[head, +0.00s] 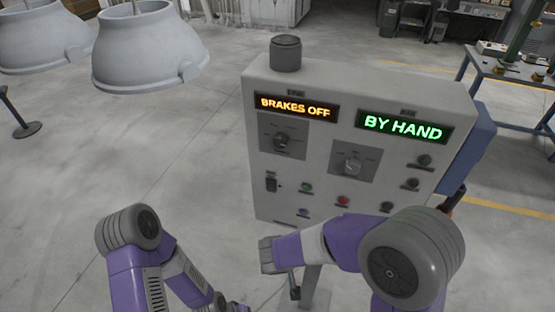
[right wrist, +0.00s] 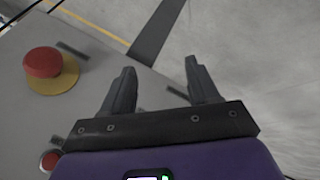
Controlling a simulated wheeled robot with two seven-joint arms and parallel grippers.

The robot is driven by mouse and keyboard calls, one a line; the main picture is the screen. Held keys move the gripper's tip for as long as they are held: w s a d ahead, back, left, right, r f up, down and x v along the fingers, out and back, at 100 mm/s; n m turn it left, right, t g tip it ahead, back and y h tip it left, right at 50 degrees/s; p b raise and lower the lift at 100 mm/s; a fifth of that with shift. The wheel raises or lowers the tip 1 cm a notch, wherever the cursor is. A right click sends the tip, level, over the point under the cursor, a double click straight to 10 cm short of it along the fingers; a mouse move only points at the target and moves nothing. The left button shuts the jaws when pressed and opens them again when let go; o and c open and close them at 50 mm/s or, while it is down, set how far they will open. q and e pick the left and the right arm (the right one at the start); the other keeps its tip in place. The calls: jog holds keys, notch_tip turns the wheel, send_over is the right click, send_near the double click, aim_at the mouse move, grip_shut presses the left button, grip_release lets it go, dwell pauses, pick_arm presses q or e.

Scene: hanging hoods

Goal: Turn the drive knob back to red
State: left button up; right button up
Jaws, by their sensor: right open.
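A grey control panel (head: 262,185) stands in front of me with two knobs. The left knob (head: 282,141) sits below an amber display (head: 296,106) reading BRAKES OFF. The right knob (head: 351,163) sits below a green display (head: 403,127) reading BY HAND. The small labels are too blurred to tell which is the drive knob or where each points. My right gripper (right wrist: 160,68) is open and empty in the right wrist view, above the panel's edge, with neither knob in that view. In the head view my right arm hides the panel's lower right.
A red mushroom button (right wrist: 44,62) on a yellow base is left of the right gripper; another red button (right wrist: 50,160) is below it. Two grey hoods (head: 150,50) hang upper left. A workbench (head: 510,72) stands far right.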

jog(key=w+a+r+m+t, duration=0.15)
jog(key=r+t, duration=0.25)
jog(key=r, duration=0.4)
jog(key=w+a+r+t, duration=0.3)
jog(key=r, duration=0.6)
jog(key=m+t, duration=0.3)
jog(key=t, duration=0.2)
send_near(279, 143)
jog(key=w, duration=0.1)
jog(key=shift+h, duration=0.4)
jog(key=p+x, duration=0.2)
jog(key=x, duration=0.5)
jog(key=shift+w+f, duration=0.15)
jog(key=shift+w, duration=0.05)
